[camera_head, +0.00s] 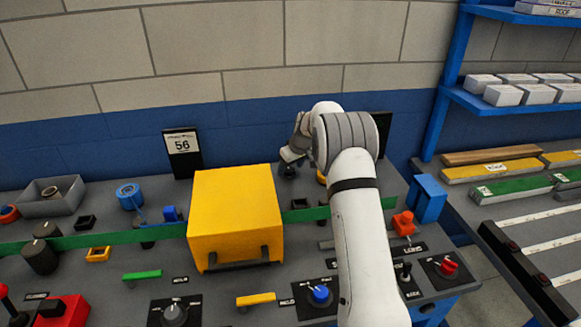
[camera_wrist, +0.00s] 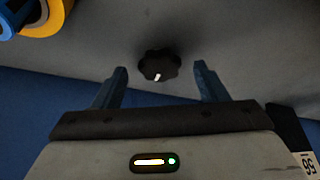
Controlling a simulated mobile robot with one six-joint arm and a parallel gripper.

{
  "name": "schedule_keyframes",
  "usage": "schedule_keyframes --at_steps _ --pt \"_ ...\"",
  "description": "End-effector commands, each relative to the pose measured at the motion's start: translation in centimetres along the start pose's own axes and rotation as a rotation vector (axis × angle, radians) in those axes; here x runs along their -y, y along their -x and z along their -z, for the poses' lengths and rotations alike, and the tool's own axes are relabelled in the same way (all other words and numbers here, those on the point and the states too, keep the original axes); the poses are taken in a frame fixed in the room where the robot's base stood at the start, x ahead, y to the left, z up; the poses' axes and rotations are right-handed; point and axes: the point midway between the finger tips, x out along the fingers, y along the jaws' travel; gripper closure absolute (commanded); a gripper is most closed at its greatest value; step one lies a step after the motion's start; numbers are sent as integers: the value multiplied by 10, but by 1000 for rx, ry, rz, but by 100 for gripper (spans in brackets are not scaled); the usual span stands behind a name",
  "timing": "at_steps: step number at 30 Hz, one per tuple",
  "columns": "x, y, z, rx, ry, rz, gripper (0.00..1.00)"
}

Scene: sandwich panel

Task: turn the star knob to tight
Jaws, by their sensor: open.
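The star knob (camera_wrist: 158,66) is black and lobed with a white pointer mark, on the grey panel in the wrist view. The mark points toward the bottom of that view, slightly left. My gripper (camera_wrist: 161,75) is open, with one blue finger on each side of the knob and visible gaps between. I cannot tell whether the fingertips are at the knob's height. In the head view my gripper (camera_head: 290,158) is low over the back of the panel, right of the yellow box. The knob is hard to make out there. No tight label is readable in either view.
The large yellow box (camera_head: 235,215) stands left of my arm. A yellow round part (camera_wrist: 45,18) lies near the knob. The blue-and-grey wall is close behind.

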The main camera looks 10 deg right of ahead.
Motion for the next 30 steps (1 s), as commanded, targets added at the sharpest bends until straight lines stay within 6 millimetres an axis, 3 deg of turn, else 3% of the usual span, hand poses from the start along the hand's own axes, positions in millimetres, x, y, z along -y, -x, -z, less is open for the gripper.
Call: schedule_keyframes --at_steps 11,27,30 --pt "0 -9 0 0 0 0 34" --pt "0 -9 0 0 0 0 77" --pt "0 -9 0 0 -9 -4 78"
